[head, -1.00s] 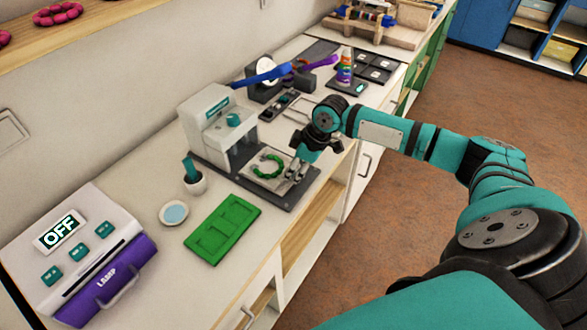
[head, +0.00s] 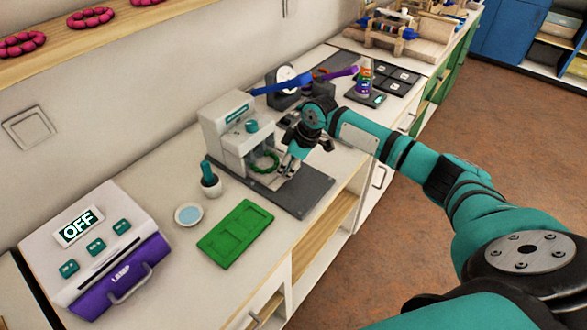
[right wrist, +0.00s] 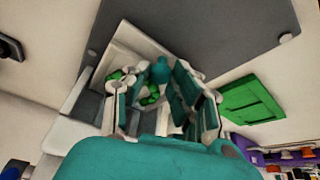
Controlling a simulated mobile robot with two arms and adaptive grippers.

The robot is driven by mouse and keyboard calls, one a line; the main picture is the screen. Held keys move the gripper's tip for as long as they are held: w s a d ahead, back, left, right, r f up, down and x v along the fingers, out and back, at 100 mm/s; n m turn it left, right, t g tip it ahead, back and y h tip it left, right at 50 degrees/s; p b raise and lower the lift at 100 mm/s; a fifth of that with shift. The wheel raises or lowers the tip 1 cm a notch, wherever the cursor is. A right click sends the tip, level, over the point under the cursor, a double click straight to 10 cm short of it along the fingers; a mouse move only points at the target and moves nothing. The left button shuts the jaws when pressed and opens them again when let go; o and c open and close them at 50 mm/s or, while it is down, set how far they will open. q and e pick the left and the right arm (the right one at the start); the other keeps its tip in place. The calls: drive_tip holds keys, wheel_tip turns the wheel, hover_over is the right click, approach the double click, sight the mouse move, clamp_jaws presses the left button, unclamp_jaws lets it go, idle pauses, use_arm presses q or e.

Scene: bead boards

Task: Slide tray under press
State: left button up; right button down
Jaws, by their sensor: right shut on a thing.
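The white press (head: 222,133) stands on a dark grey base plate (head: 303,197) on the counter. A pale tray (right wrist: 118,60) with a ring of green beads (head: 266,164) sits on the plate, partly within the press opening. My right gripper (head: 289,166) is shut on the tray at its outer side, just in front of the press. In the right wrist view, the fingers cover much of the tray and beads. My left gripper is not in view.
A green board (head: 235,232), a small dish (head: 188,214) and a white pot (head: 210,184) stand left of the plate. A purple-fronted lamp device (head: 100,250) reads OFF. A spray-like bottle (head: 363,78) and dark trays stand behind. The plate's front part is clear.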

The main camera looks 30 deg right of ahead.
drive_tip(key=shift+w+r, duration=0.15)
drive_tip(key=c, duration=1.3)
unclamp_jaws()
drive_tip(key=shift+c, duration=0.2)
drive_tip(key=shift+o, duration=1.1)
drive_tip(key=shift+w+a, duration=0.1)
drive_tip(key=v, duration=1.2)
